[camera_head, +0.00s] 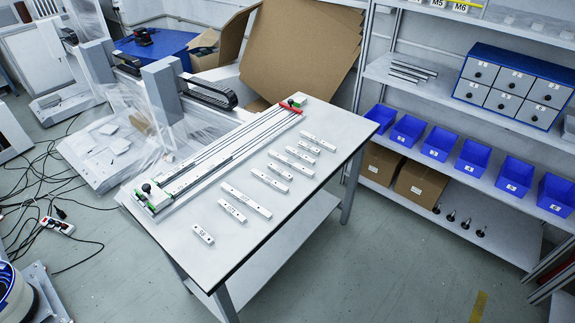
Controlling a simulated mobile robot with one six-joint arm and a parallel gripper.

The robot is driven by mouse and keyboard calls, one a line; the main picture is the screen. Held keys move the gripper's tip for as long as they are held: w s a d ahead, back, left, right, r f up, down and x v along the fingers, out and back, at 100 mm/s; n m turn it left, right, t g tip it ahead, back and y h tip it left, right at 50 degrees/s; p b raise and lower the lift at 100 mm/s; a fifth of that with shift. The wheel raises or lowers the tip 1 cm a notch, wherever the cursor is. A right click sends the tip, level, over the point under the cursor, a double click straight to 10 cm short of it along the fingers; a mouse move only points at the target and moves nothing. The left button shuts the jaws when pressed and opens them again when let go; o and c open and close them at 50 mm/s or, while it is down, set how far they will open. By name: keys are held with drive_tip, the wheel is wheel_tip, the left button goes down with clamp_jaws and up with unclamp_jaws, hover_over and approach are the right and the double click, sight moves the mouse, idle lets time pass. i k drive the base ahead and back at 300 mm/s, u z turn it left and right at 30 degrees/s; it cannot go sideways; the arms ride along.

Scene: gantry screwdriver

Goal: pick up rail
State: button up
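Several short pale rails lie apart from each other on the white table (222,272). A small rail (203,234) lies nearest the front edge, with dark markings on it. Behind it are a marked rail (232,211) and a longer rail (246,200). Farther back lie more rails, such as one at mid-table (269,181) and one near the far end (318,142). Which rail the task means cannot be told. My gripper is not in view.
A long linear gantry track (222,155) with green and red end clamps runs along the table's left side. A shelf rack at right holds blue bins (473,157), a drawer cabinet (514,84) and metal bars (410,71). Cables (40,190) lie on the left floor; the floor at front right is clear.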

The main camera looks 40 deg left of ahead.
sight(286, 161)
drive_tip(key=u, duration=0.2)
drive_tip(key=k, duration=1.1)
drive_tip(key=u, duration=1.55)
drive_tip(key=i, duration=0.5)
drive_tip(key=z, duration=0.25)
